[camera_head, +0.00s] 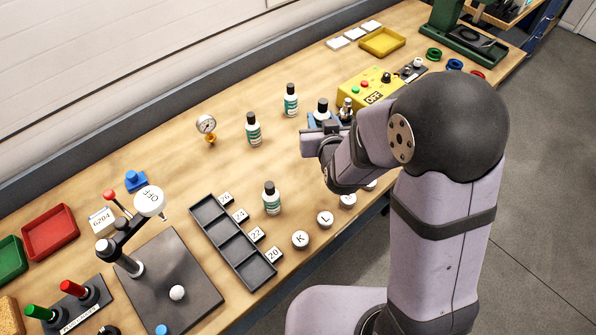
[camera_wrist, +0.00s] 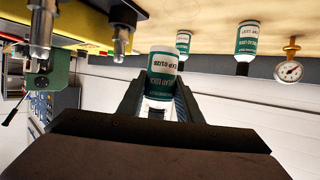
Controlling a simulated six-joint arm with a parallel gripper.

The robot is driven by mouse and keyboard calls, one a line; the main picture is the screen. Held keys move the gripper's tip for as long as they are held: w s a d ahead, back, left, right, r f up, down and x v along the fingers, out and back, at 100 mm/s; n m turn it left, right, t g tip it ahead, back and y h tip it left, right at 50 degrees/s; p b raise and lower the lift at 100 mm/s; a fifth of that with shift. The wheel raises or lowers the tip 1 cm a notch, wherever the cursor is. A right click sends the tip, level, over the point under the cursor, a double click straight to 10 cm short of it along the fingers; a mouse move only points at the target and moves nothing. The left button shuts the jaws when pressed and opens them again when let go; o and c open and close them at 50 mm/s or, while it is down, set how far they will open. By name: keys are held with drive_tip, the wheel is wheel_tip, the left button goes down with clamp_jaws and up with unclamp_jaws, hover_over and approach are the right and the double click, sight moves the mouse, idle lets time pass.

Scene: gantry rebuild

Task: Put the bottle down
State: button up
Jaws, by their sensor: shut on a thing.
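A white bottle with a black cap and green label (camera_head: 322,113) is held by my gripper (camera_head: 319,129), beyond the middle of the bench in the head view. In the wrist view the same bottle (camera_wrist: 162,75) sits between the two dark fingers, which are shut on it. The gripper hides its lower part in the head view. I cannot tell whether its base touches anything. A blue piece (camera_head: 313,120) shows right beside it, partly covered by my gripper.
Three similar bottles stand upright: one (camera_head: 290,101), one (camera_head: 253,130) and one (camera_head: 271,198). A pressure gauge (camera_head: 206,126) stands left of them. A yellow control box (camera_head: 368,88) stands close behind my gripper. A black compartment tray (camera_head: 233,242) lies nearer.

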drive_tip(key=shift+f+p, duration=0.35)
drive_tip(key=shift+f, duration=2.8)
drive_tip(key=shift+f+p, duration=0.3)
drive_tip(key=shift+f, duration=1.55)
drive_tip(key=shift+f, duration=0.1)
drive_tip(key=shift+f, duration=0.1)
drive_tip(key=o, duration=1.1)
drive_tip(key=shift+c, duration=0.2)
drive_tip(key=shift+r, duration=0.25)
